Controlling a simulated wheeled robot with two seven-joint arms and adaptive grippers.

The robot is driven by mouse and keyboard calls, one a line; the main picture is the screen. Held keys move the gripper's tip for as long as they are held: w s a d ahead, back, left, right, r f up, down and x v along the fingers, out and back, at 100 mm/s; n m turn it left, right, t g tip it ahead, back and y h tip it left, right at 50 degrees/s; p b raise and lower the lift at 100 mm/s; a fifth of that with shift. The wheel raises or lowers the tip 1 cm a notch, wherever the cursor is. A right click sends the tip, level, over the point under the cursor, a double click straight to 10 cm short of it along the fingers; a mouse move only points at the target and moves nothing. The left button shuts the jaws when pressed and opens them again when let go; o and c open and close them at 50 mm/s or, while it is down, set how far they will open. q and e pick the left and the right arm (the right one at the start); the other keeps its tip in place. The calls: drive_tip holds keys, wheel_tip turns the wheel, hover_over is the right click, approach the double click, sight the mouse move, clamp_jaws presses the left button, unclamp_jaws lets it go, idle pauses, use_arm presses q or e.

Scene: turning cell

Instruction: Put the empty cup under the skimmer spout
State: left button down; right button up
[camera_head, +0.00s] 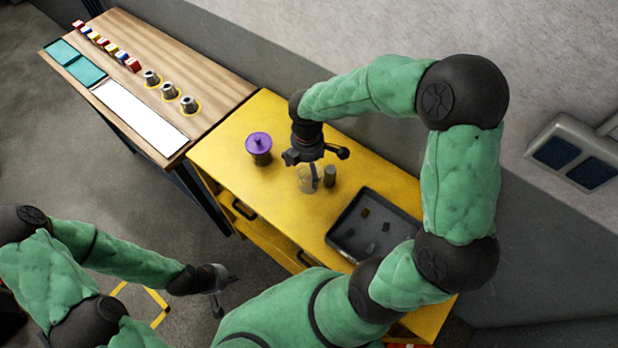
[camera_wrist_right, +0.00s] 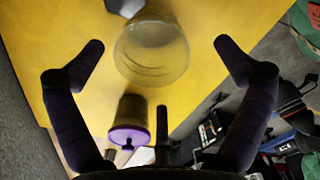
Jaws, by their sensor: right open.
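The clear cup (camera_head: 306,180) stands on the yellow cabinet top, beside a small grey cylinder (camera_head: 331,177). It also shows in the right wrist view (camera_wrist_right: 152,52), where nothing can be seen inside it. My right gripper (camera_head: 315,156) is open above the cup. In the right wrist view its fingers (camera_wrist_right: 160,48) are spread on either side of the cup, not visibly touching it. My left gripper (camera_head: 222,295) hangs low over the floor in front of the cabinet, holding nothing visible; its opening is unclear. I cannot make out a skimmer spout.
A purple-lidded jar (camera_head: 258,149) stands left of the cup and also shows in the right wrist view (camera_wrist_right: 130,122). A dark tray (camera_head: 340,238) with small pieces lies to the right. A wooden bench (camera_head: 200,75) holds metal parts, coloured blocks and a white panel.

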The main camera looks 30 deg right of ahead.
sight(309, 177)
drive_tip(key=shift+w+d+f+b, duration=0.1)
drive_tip(key=shift+f+b, duration=0.1)
drive_tip(key=shift+f, duration=0.95)
drive_tip(key=shift+d+f+b, duration=0.15)
drive_tip(key=shift+f+b, duration=0.05)
drive_tip(key=shift+f, duration=0.95)
drive_tip(key=shift+w+d+f+b, duration=0.1)
drive_tip(key=shift+f+b, duration=0.1)
drive_tip(key=shift+f, duration=0.95)
drive_tip(key=shift+s, duration=0.1)
drive_tip(key=c, duration=1.3)
drive_tip(key=shift+r, duration=0.1)
drive_tip(key=shift+c, duration=0.2)
drive_tip(key=shift+r, duration=0.1)
drive_tip(key=shift+r, duration=0.2)
wheel_tip(309, 177, up, 3)
drive_tip(key=shift+s+a+r+p, duration=0.1)
drive_tip(key=shift+s+a+p, duration=0.05)
drive_tip(key=shift+p, duration=0.3)
drive_tip(key=s+a+r+p, duration=0.2)
drive_tip(key=s+a+r, duration=0.5)
drive_tip(key=s+r, duration=0.2)
drive_tip(key=shift+s+a, duration=0.35)
drive_tip(key=shift+s, duration=0.75)
